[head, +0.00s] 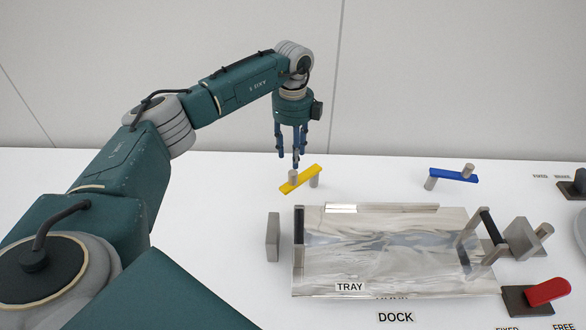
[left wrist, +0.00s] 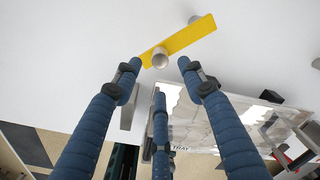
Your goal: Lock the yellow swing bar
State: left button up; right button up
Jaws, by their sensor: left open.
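My right gripper is out of view.
A blue bar (head: 452,175) on posts stands at the back right. The shiny tray (head: 350,286) fills the middle, with a grey block (head: 273,237) at its left. A red lever (head: 547,291) sits front right. White table around the yellow bar is clear.

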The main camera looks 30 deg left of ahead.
aim_at(293, 172)
pick_arm(q)
jog(key=f, duration=0.2)
jog(key=f+p, duration=0.1)
jog(key=f, duration=0.2)
jog(key=shift+s+d, duration=0.15)
jog(key=shift+s, duration=0.05)
jog(key=f, duration=0.2)
jog(key=shift+w+f+p, duration=0.2)
jog(key=shift+f+p, duration=0.1)
jog(key=shift+p, duration=0.1)
jog(key=shift+f, duration=0.45)
jog(key=shift+s+f, duration=0.1)
grip_shut()
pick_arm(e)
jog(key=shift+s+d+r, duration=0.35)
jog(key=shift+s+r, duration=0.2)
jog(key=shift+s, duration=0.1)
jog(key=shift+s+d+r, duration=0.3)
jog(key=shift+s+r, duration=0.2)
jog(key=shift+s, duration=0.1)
